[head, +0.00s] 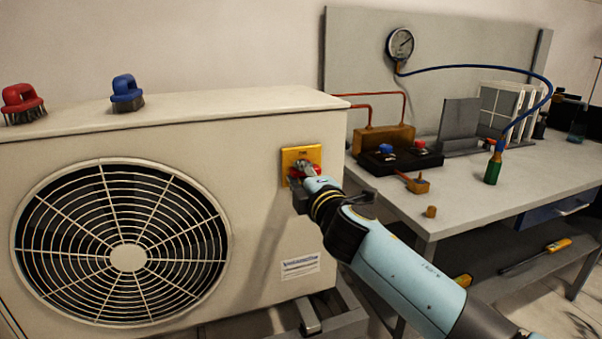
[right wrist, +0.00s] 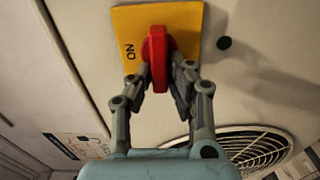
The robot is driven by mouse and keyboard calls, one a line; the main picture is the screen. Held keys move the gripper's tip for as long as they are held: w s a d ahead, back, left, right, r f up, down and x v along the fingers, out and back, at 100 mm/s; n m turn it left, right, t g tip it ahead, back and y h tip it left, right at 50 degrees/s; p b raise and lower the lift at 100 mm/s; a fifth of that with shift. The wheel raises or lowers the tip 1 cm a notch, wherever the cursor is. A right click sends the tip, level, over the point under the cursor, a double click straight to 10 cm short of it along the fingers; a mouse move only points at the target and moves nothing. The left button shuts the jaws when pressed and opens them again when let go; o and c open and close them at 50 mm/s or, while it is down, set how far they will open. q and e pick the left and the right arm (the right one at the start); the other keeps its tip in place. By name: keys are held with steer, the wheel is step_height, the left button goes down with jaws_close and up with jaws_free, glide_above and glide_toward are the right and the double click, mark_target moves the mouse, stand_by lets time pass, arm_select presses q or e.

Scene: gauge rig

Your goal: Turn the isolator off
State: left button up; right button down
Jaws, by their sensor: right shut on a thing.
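The isolator is a yellow plate (head: 289,158) with a red knob (head: 314,169) on the front of the beige outdoor unit, right of the fan. In the right wrist view the yellow plate (right wrist: 132,22) carries the marking ON, and the red knob (right wrist: 157,50) stands along the picture's vertical. My right gripper (right wrist: 160,82) is shut on the red knob, with a finger on each side of it. In the head view my right gripper (head: 302,172) covers part of the knob. My left gripper is not in view.
A red brush (head: 22,98) and a blue brush (head: 126,88) stand on top of the unit (head: 200,104). A workbench (head: 470,200) at the right carries a brass block, a black manifold and a green-bodied fitting. A pressure gauge (head: 400,44) hangs on the panel behind.

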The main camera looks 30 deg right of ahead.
steer(key=shift+f+n, duration=0.15)
steer(key=shift+n, duration=0.15)
steer(key=c, duration=1.3)
jaws_free()
steer(key=v, duration=1.2)
steer(key=shift+a, duration=0.1)
